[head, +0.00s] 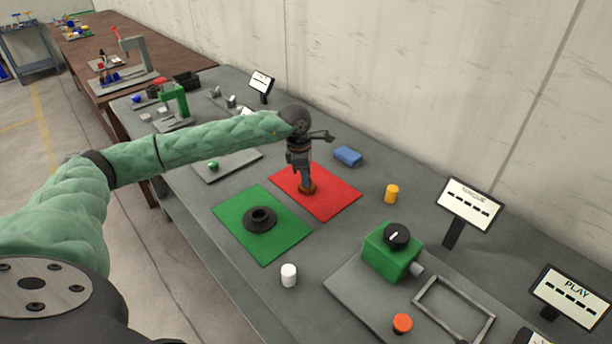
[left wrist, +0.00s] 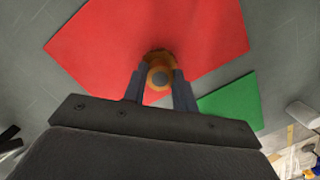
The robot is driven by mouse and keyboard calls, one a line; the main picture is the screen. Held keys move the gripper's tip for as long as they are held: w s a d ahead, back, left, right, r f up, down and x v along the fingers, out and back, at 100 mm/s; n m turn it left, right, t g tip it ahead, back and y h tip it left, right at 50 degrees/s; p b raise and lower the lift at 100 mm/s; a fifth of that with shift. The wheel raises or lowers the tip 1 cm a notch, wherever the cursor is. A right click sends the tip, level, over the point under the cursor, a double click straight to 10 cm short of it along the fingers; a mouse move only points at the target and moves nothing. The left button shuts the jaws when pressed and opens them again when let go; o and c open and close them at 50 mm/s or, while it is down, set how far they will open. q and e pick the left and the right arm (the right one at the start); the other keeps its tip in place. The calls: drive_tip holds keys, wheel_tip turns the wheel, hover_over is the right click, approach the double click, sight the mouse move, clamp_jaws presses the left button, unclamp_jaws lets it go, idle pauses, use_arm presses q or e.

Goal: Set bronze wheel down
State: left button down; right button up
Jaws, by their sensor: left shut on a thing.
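The bronze wheel (head: 307,189) is at the red mat (head: 333,199) in the head view, partly hidden under my left gripper (head: 300,178). In the left wrist view the bronze wheel (left wrist: 158,59) shows between the two fingertips, with a grey round knob at its middle. My left gripper (left wrist: 160,82) points down and is shut on it. I cannot tell whether the wheel touches the mat. A dark wheel (head: 260,218) lies on the green mat (head: 280,246). My right gripper is not in view.
A blue block (head: 347,155), a yellow cylinder (head: 391,194) and a white cylinder (head: 288,275) stand around the mats. A green box with a black knob (head: 391,252) stands at the right on a grey plate. The wall runs behind the table.

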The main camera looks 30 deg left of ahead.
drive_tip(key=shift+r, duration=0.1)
use_arm(q)
drive_tip(key=c, duration=1.1)
unclamp_jaws()
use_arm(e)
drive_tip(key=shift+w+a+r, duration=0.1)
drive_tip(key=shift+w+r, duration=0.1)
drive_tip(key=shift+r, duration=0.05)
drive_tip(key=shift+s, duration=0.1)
use_arm(q)
drive_tip(key=shift+r, duration=0.35)
drive_tip(key=r, duration=0.3)
drive_tip(key=r+p, duration=0.1)
drive_tip(key=shift+s+a+r, duration=0.2)
drive_tip(key=shift+a+r, duration=0.1)
drive_tip(key=shift+a, duration=0.05)
wheel_tip(320, 180, up, 5)
hover_over(301, 185)
drive_tip(key=shift+s+a+r+p, duration=0.1)
drive_tip(key=shift+r+p, duration=0.35)
drive_tip(key=shift+r, duration=0.35)
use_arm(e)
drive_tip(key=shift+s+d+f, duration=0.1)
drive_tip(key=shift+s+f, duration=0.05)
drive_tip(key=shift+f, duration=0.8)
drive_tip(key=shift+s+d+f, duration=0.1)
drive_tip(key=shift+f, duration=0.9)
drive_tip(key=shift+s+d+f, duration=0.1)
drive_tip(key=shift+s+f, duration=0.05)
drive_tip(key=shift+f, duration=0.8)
